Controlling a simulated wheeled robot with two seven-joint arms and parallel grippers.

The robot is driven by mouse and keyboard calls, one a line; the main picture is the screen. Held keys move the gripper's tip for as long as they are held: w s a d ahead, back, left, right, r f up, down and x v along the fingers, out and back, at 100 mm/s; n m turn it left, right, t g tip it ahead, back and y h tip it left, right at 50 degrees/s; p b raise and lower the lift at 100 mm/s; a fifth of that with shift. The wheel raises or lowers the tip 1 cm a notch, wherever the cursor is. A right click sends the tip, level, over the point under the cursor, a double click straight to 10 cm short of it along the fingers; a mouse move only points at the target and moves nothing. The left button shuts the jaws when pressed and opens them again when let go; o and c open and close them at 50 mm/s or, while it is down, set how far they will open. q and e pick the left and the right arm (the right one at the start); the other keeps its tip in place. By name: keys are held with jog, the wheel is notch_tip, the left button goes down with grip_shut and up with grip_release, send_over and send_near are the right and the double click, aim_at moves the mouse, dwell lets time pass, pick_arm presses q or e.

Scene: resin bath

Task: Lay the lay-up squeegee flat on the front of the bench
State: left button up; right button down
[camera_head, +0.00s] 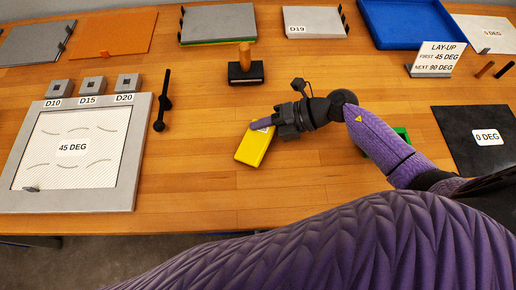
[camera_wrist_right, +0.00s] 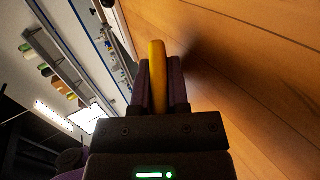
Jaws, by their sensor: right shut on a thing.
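The lay-up squeegee is a yellow flat block (camera_head: 254,147) near the middle of the bench (camera_head: 210,180) in the head view. My right gripper (camera_head: 270,126) is shut on it at its upper right end. In the right wrist view the squeegee (camera_wrist_right: 157,75) shows edge-on as a yellow strip between the two fingers of the right gripper (camera_wrist_right: 158,88). The bench's wooden top lies to the right there. I cannot tell whether the squeegee touches the bench. My left gripper is not in view.
A framed white 45 DEG panel (camera_head: 75,160) lies at the left, with a black bar tool (camera_head: 162,100) beside it. A wooden-handled black block (camera_head: 245,70) stands behind the squeegee. A green thing (camera_head: 402,134) is partly hidden by my right arm. The front bench left of the squeegee is clear.

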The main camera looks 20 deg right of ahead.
jog(key=c, duration=0.8)
grip_release()
jog(key=p+v, duration=0.2)
jog(key=v, duration=0.5)
jog(key=shift+d+r+p, duration=0.15)
jog(key=shift+d+p, duration=0.05)
jog(key=shift+p, duration=0.2)
jog(key=shift+s+d+r, duration=0.1)
jog(key=shift+s+d, duration=0.05)
jog(key=shift+d, duration=0.15)
jog(key=r+p, duration=0.2)
jog(key=d+r+p, duration=0.1)
jog(key=r+p, duration=0.1)
jog(key=r, duration=0.1)
jog(key=s+d+r+p, duration=0.1)
jog(key=r+p, duration=0.1)
jog(key=shift+d+r, duration=0.2)
